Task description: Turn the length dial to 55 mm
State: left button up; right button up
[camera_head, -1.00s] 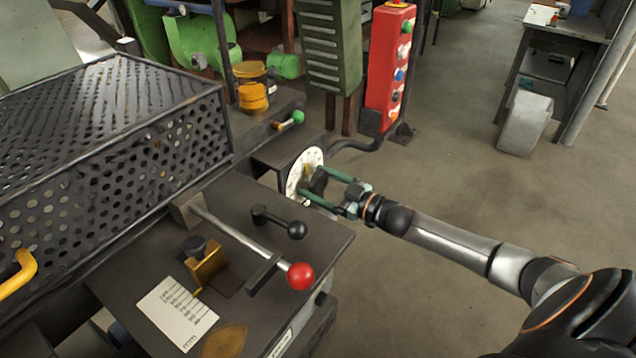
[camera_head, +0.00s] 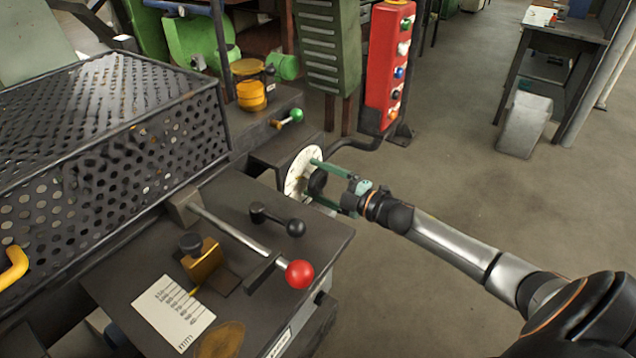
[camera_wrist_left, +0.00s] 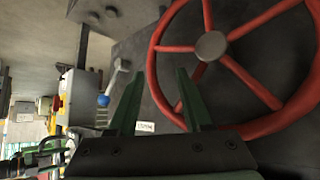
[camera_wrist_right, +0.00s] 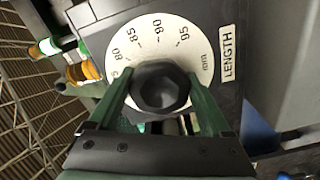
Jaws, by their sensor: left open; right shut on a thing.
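The length dial (camera_head: 291,182) is a round white scale on the machine's right side, with a black knob (camera_wrist_right: 161,88) at its middle. In the right wrist view its face (camera_wrist_right: 145,37) shows 80, 85, 90 and 95, beside a LENGTH label (camera_wrist_right: 228,53). My right gripper (camera_wrist_right: 160,92) is shut on the knob, one finger on each side. A brass block (camera_head: 203,262) stands beside a white mm scale plate (camera_head: 173,314), with a thin yellow pointer at the plate. My left gripper (camera_wrist_left: 158,75) is open and empty, in front of a red handwheel (camera_wrist_left: 235,68).
A lever with a red ball (camera_head: 299,273) and a short black-knobbed lever (camera_head: 278,220) stand on the machine top near the dial. A red button post (camera_head: 390,65) stands behind the dial. A perforated guard (camera_head: 110,135) is at left.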

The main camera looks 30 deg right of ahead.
jog(key=n+b, duration=0.2)
jog(key=n, duration=0.4)
jog(key=shift+n+b, duration=0.4)
jog(key=shift+n, duration=0.4)
jog(key=shift+r+n, duration=0.1)
jog(key=shift+n, duration=0.3)
jog(key=o, duration=1.2)
jog(key=shift+c, duration=0.2)
